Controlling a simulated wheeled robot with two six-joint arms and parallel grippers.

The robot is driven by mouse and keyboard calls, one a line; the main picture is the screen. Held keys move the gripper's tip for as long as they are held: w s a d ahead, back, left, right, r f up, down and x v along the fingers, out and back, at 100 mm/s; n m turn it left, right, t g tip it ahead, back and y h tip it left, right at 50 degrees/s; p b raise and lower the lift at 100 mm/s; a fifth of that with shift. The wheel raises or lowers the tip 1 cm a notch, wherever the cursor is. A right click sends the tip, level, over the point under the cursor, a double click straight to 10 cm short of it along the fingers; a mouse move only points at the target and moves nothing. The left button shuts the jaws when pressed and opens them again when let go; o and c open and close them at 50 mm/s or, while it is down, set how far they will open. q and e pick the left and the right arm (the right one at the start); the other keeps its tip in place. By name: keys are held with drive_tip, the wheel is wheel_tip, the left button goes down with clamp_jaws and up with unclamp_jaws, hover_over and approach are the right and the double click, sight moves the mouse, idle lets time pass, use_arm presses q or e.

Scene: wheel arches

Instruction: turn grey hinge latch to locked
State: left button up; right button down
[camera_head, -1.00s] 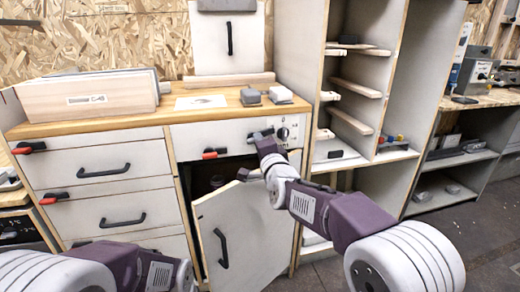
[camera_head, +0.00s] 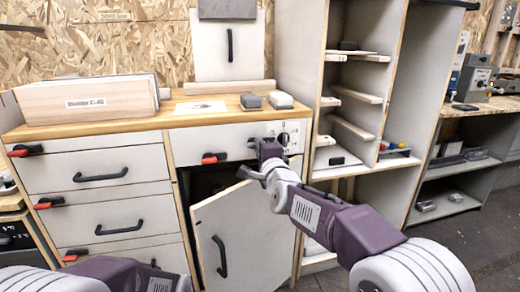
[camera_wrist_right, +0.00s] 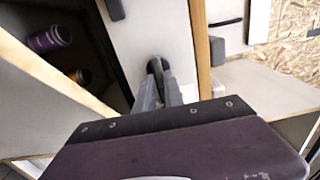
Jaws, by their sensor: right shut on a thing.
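My right gripper (camera_head: 264,144) reaches the white front panel under the bench top and is shut on the grey hinge latch. Its fingers also show in the right wrist view (camera_wrist_right: 156,68), with dark tips close together against the white panel. The latch is mostly hidden by the fingers, so its angle cannot be told. A small marked plate (camera_head: 289,135) with dark marks shows on the panel just right of the gripper. My left arm shows at the bottom left, but its gripper is out of view.
A white cabinet door (camera_head: 240,228) stands open below the right gripper. Cans (camera_wrist_right: 50,38) are inside the cabinet. Drawers with red-tipped latches (camera_head: 24,151) are at left. A shelf unit (camera_head: 318,100) stands close on the right. Two grey-and-white blocks (camera_head: 281,100) lie on the bench top.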

drive_tip(key=c, duration=1.4)
unclamp_jaws()
drive_tip(key=shift+c, duration=0.2)
drive_tip(key=p+v, duration=0.1)
drive_tip(key=v, duration=0.8)
drive_tip(key=shift+p, duration=0.35)
